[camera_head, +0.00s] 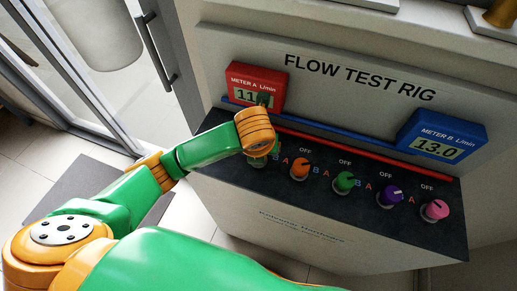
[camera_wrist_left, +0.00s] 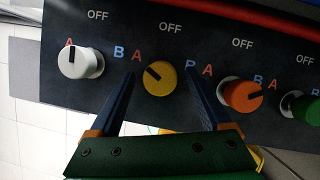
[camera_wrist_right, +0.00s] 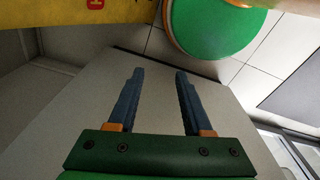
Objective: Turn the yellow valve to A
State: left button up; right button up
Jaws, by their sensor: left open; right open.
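The yellow valve (camera_wrist_left: 160,78) is a round knob on the dark panel in the left wrist view. Its dark pointer mark points up and left, toward the red A label (camera_wrist_left: 137,56); OFF is above it. My left gripper (camera_wrist_left: 158,72) is open, with a finger on either side of the yellow valve; I cannot tell whether they touch it. In the head view my left arm hides the yellow valve and the fingers. My right gripper (camera_wrist_right: 156,78) is open and empty in the right wrist view, in front of a plain grey surface.
A white knob (camera_wrist_left: 80,62) and an orange knob (camera_wrist_left: 242,96) flank the yellow valve. Green (camera_head: 344,181), purple (camera_head: 388,194) and pink (camera_head: 434,210) knobs continue rightward. Red meter A (camera_head: 240,75) is partly covered by my arm; blue meter B (camera_head: 440,138) reads 13.0.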

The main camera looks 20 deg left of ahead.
pick_arm(q)
jog(key=p+v, duration=0.4)
jog(key=v, duration=0.3)
